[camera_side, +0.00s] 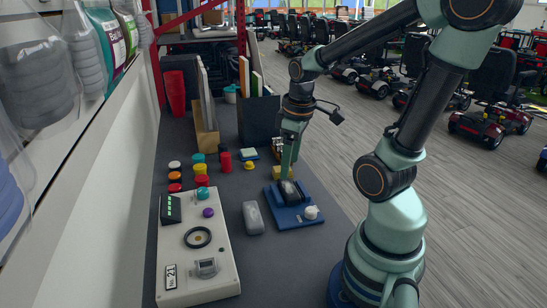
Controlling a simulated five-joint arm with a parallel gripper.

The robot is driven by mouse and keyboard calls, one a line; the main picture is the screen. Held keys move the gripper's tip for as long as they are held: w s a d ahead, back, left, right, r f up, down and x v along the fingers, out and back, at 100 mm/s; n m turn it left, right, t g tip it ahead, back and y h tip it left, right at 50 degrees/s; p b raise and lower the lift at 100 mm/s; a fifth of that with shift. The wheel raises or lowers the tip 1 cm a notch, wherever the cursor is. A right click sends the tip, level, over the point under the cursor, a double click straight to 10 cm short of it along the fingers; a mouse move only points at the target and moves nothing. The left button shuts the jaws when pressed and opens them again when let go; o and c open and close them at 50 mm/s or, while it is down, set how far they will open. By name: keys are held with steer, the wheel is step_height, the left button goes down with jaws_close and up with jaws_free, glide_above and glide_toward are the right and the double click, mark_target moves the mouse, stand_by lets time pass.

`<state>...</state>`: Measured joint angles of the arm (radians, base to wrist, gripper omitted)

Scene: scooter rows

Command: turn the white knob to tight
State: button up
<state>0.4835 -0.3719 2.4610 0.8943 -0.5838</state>
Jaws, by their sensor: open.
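The white knob (311,212) sits at the right front of a blue base plate (288,220) on the dark bench. A dark rounded piece (291,192) stands on the same plate, behind the knob. My gripper (288,176) points down above the back part of the plate, close to the dark piece and apart from the knob. It is open. Its fingertips are small and partly blend with a yellow block (279,173) behind, so the gap between them is hard to see. The knob is in plain view; any marking on it is too small to read.
A white control box (197,260) with buttons stands at left. A grey rounded object (253,217) lies between it and the plate. Several coloured round pieces, a red cylinder (226,162) and upright boards are farther back. The bench's right edge is close to the plate.

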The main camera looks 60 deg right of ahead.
steer(key=g, duration=0.2)
glide_above(311, 209)
step_height(311, 209, down, 4)
steer(key=shift+n+y, duration=0.3)
steer(key=shift+y, duration=0.1)
steer(key=shift+f, duration=5.85)
jaws_close()
